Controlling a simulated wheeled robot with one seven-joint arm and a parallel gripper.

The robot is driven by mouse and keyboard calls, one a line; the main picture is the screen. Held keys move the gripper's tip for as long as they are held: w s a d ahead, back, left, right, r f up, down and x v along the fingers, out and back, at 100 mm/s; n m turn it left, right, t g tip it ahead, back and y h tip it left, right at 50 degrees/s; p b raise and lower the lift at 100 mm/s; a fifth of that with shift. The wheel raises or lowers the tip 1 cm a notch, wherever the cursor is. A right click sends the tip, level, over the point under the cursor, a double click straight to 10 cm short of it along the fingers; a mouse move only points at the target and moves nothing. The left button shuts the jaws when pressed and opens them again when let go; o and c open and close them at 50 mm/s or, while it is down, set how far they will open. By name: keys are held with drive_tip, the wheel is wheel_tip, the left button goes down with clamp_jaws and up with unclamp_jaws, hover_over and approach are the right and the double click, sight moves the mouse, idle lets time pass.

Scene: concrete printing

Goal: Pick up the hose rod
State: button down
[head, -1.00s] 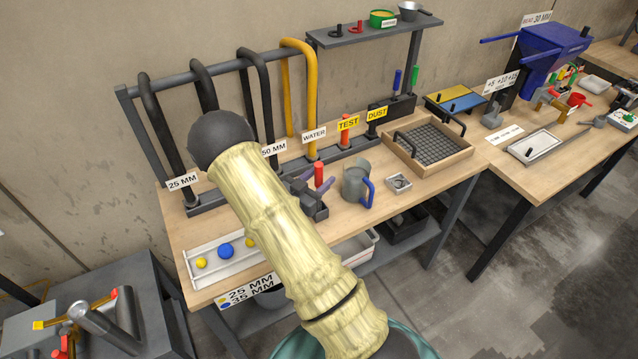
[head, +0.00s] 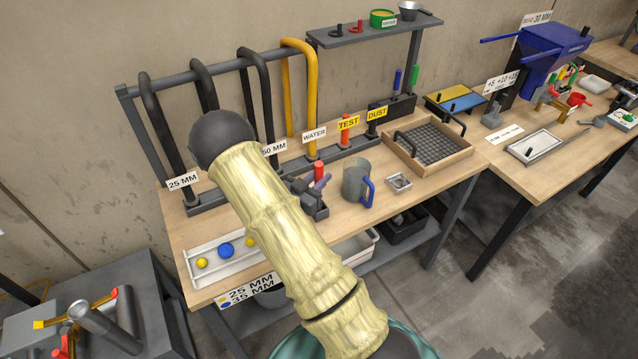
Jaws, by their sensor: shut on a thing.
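The hose rod (head: 319,170) appears to be the short upright red-topped piece on the left bench, in front of the rail and below the WATER label. My gripper (head: 315,184), with purple fingers, is small in the picture beside the red piece. The fingers are close together and appear shut on it. My pale, ribbed arm with its dark round joint crosses the middle of the view and hides part of the gripper and bench. The lower end of the rod is hidden by the grey block (head: 313,204) and fingers.
Black hoses and a yellow hose (head: 299,90) hang on the rack behind. A white tray (head: 205,275) with balls lies at front left. A wooden-framed sieve (head: 450,160) stands further right.

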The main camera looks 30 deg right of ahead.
sight(319, 163)
drive_tip(key=shift+r, duration=0.1)
wheel_tip(319, 163, up, 10)
drive_tip(key=shift+f+b, duration=0.1)
drive_tip(key=shift+b, duration=0.35)
idle(0.6)
